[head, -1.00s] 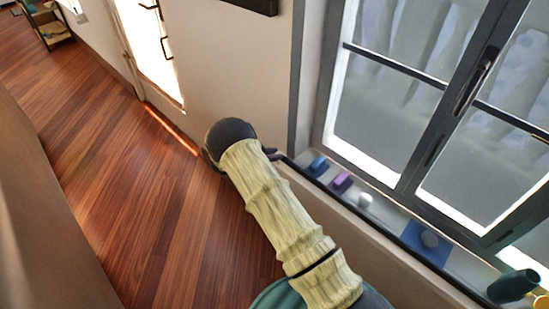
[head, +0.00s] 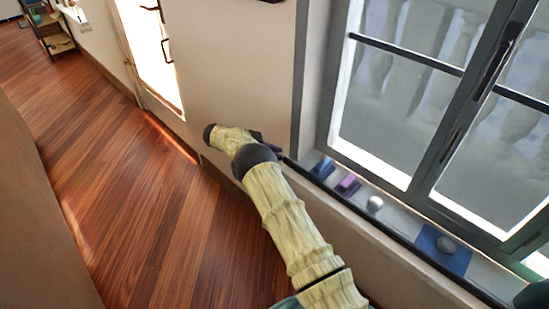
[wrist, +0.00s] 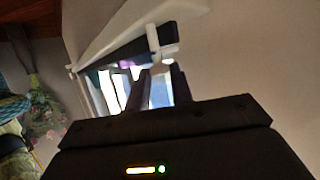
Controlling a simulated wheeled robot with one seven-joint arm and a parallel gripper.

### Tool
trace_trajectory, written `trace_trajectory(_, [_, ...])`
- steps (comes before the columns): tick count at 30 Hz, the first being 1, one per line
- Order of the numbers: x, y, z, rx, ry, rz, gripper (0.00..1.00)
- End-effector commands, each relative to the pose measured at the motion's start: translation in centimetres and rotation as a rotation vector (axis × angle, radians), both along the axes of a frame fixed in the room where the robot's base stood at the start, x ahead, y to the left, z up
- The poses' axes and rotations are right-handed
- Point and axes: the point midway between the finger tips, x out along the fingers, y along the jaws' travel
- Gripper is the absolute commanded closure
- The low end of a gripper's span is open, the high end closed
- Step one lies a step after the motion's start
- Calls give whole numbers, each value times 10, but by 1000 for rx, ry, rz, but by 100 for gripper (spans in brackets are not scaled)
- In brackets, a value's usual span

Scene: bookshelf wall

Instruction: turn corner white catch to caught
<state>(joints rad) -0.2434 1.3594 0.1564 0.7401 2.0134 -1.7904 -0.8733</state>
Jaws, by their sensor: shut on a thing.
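In the wrist view, a small white catch (wrist: 154,39) with a short crosspiece shows just beyond my fingertips. My gripper (wrist: 161,68) reaches its lower end, with the two dark fingers closed on it; the gripped part is mostly hidden between them. In the head view, my gripper (head: 267,145) is partly hidden by my arm and sits at the wall near the left end of the window sill. The catch cannot be made out in the head view.
On the sill stand a blue block (head: 322,168), a purple block (head: 348,185), a pale ball (head: 375,204) and a grey ball (head: 446,245) on a blue mat (head: 429,240). The window (head: 400,110) is behind them. Wooden floor (head: 130,220) lies clear at left.

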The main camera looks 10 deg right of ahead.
Motion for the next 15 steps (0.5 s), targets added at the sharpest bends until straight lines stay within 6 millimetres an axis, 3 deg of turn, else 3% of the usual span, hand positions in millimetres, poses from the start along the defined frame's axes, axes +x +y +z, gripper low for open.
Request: trace_trajectory(15, [2,1,3,-2,-6,-37,100])
